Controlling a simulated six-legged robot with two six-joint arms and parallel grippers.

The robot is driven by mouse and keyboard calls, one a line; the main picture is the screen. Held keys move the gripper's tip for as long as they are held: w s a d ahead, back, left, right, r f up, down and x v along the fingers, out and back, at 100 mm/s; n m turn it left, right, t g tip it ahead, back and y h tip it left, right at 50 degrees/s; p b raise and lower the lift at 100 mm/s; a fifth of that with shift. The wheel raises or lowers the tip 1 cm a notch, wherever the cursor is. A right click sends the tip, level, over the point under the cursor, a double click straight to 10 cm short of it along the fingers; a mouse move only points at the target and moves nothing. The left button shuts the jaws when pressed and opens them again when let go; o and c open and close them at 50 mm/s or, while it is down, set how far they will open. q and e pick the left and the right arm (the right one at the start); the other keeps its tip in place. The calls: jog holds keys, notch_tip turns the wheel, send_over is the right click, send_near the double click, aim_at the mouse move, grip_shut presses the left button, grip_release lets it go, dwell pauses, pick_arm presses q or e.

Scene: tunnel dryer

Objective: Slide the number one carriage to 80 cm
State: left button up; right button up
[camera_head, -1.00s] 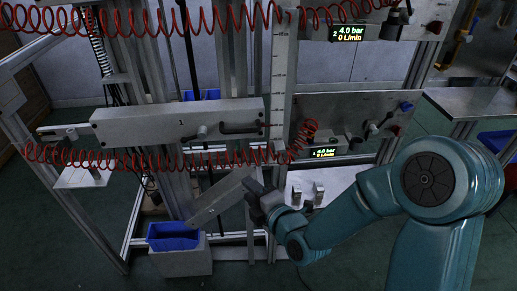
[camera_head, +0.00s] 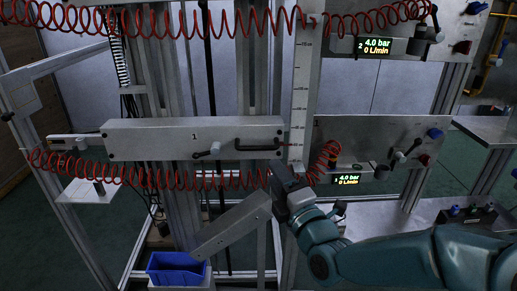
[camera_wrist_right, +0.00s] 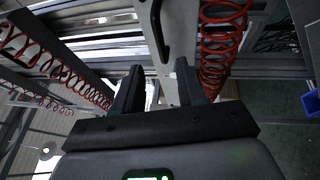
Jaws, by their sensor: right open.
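The number one carriage (camera_head: 150,143) is a long grey beam marked "1", level across the left middle of the head view. It has a black handle (camera_head: 258,146) at its right end and a small clamp lever (camera_head: 207,152) left of that. The upright scale (camera_head: 299,100) stands at its right end; its figures are too small to read. My right gripper (camera_head: 281,174) is just below the carriage's right end, near the handle. In the right wrist view, its fingers (camera_wrist_right: 160,85) are apart, with a pale metal surface behind the gap. My left gripper is not in view.
A red coiled hose (camera_head: 110,173) hangs along the carriage's lower edge. A slanted grey bar (camera_head: 232,224) and a blue bin (camera_head: 176,268) are below. Right of the scale is a panel with a 4.0 bar display (camera_head: 347,179) and knobs.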

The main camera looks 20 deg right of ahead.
aim_at(259, 149)
jog(key=x, duration=1)
jog(key=shift+w, duration=0.35)
grip_shut()
